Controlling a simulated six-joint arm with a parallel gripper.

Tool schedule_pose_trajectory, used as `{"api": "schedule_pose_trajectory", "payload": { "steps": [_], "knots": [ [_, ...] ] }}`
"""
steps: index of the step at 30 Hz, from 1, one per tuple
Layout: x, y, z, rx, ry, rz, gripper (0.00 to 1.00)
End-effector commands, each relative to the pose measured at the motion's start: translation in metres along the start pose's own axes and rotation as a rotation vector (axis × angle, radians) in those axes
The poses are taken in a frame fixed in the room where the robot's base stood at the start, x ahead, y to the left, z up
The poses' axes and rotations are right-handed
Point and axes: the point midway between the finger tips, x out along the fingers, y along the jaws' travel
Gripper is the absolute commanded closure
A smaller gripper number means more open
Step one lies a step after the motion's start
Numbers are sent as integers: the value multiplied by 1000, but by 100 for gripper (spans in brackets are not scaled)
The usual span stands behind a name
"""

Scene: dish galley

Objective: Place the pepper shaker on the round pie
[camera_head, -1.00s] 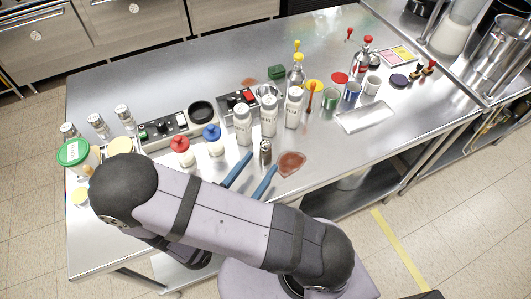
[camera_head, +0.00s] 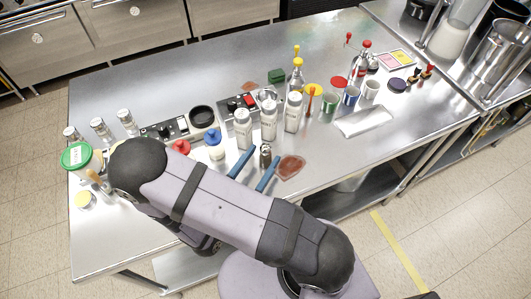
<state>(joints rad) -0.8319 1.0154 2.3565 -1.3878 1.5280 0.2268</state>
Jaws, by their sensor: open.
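A small metal shaker (camera_head: 265,153), likely the pepper shaker, stands upright near the front edge of the steel table. My gripper (camera_head: 266,158) is open, with one blue finger on each side of the shaker. Whether either finger touches it cannot be told. A flat reddish-brown piece (camera_head: 290,167) lies just right of the right finger; it may be the round pie, but its outline is not clearly round. Another flat brown piece (camera_head: 249,86) lies farther back. The palm of my gripper is hidden behind my arm.
White bottles (camera_head: 268,121) stand close behind the shaker. A blue-topped bottle (camera_head: 215,143) is to the left. Glass shakers (camera_head: 101,130) stand at far left beside a green-lidded tub (camera_head: 77,158). A white tray (camera_head: 363,121) lies to the right, with bare table between.

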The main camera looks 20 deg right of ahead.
Motion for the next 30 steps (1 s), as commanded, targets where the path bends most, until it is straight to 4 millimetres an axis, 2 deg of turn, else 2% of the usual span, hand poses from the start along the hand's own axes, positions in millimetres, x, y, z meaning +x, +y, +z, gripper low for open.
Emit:
{"api": "schedule_pose_trajectory", "payload": {
  "steps": [3,9,19,24,25,27,30],
  "knots": [
    [14,1,3,-2,0,-6,50],
    [30,2,1,-1,-1,-2,50],
    [33,3,0,0,0,0,50],
    [33,3,0,0,0,0,91],
    [33,3,0,0,0,0,96],
    [33,3,1,0,-1,0,100],
    [33,3,1,0,-1,0,100]
  ]
}}
